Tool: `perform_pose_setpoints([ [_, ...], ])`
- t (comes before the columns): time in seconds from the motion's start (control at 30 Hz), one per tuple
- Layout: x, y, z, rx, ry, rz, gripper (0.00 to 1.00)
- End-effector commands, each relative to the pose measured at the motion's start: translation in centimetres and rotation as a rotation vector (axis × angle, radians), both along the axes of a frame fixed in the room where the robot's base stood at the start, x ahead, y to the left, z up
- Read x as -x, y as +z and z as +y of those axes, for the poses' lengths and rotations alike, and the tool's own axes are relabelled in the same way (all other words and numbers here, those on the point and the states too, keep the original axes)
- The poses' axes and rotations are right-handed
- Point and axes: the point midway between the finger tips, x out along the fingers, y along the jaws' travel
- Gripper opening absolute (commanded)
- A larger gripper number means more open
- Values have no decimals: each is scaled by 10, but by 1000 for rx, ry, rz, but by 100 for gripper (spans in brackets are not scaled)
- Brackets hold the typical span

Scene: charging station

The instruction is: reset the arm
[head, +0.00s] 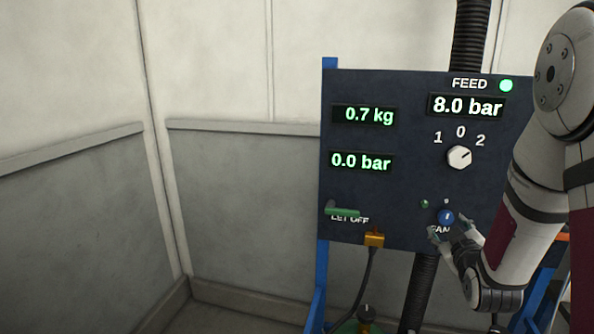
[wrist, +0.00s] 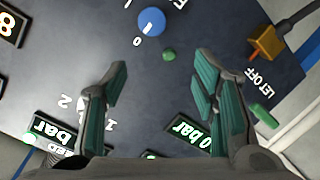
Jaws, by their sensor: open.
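My arm reaches in from the right in the head view. My gripper (head: 452,230) is at the lower right of the dark panel (head: 400,145), by the blue FAN knob (head: 446,216). In the wrist view my gripper (wrist: 162,68) has its two green-padded fingers wide apart with nothing between them. The blue knob (wrist: 151,21) lies beyond the fingertips there, and a small green button (wrist: 169,54) is near it. I see no contact with the knob, though the exact gap is hard to judge.
The white dial (head: 460,157) points toward 2. Readouts show 0.7 kg, 0.0 bar and 8.0 bar; the FEED lamp (head: 506,85) is green. A green LET OFF lever (head: 343,210) and orange connector (head: 374,239) with black cable sit lower left. Open room lies left, before grey walls.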

Motion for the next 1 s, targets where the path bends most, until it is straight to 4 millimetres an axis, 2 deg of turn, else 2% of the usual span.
perform_pose_setpoints([
  [0.03,2,16,10,-38,1,20,54],
  [0.27,32,53,52,-228,-11,175,54],
  [0.47,82,80,94,-380,-29,320,54],
  [0.67,153,98,134,-508,-57,475,54],
  [0.8,213,106,159,-580,-83,586,54],
  [0.9,254,108,172,-621,-106,659,54],
  [1.0,287,109,180,-645,-126,718,54],
])
